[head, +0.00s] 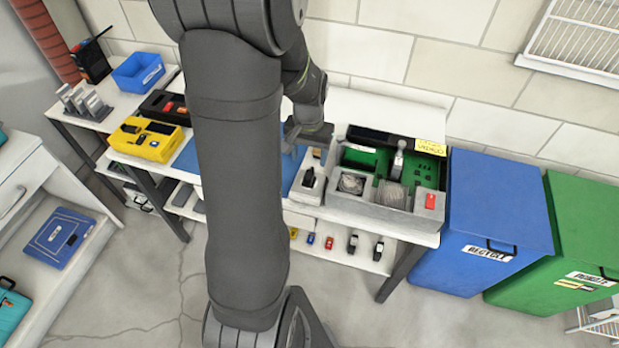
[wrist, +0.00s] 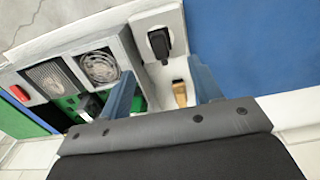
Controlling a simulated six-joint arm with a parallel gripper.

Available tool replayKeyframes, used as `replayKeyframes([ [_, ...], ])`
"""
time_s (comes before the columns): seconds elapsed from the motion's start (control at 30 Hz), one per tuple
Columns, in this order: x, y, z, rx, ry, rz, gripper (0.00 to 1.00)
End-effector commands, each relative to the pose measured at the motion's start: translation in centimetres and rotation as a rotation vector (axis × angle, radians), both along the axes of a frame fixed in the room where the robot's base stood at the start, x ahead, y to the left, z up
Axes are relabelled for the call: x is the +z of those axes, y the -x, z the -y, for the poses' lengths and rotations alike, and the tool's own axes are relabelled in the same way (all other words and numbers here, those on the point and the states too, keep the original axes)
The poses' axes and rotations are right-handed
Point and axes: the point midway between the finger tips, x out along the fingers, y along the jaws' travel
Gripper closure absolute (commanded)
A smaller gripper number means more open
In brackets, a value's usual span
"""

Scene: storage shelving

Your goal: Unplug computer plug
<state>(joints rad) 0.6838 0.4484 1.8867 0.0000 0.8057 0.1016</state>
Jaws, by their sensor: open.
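The black computer plug (head: 309,178) sits upright in a pale grey socket block (head: 308,192) at the left end of the computer case (head: 400,215). The wrist view also shows the plug (wrist: 159,43) in its socket. My gripper (head: 303,146) is over the bench, just behind the plug in the head view. In the wrist view my gripper (wrist: 160,70) has its two blue fingers spread apart with nothing held. The plug appears just beyond the fingertips, between their lines. Whether the fingers reach down to its height is unclear.
The open case holds a green board (head: 423,173), a fan (wrist: 100,67), a mesh unit (wrist: 52,77) and a red switch (head: 431,201). A blue mat (head: 284,178) lies left of the socket. A small tan piece (wrist: 180,93) shows between the fingers. Blue and green bins stand right.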

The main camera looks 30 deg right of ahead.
Motion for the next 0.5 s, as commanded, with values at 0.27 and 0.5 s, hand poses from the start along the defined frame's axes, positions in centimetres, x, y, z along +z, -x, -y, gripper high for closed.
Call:
replayKeyframes([
  [0.27, -2.3, 0.1, -0.1, 0.000, -0.004, -0.004, 0.42],
  [0.5, -5.9, 0.1, -0.1, 0.000, -0.004, -0.005, 0.42],
])
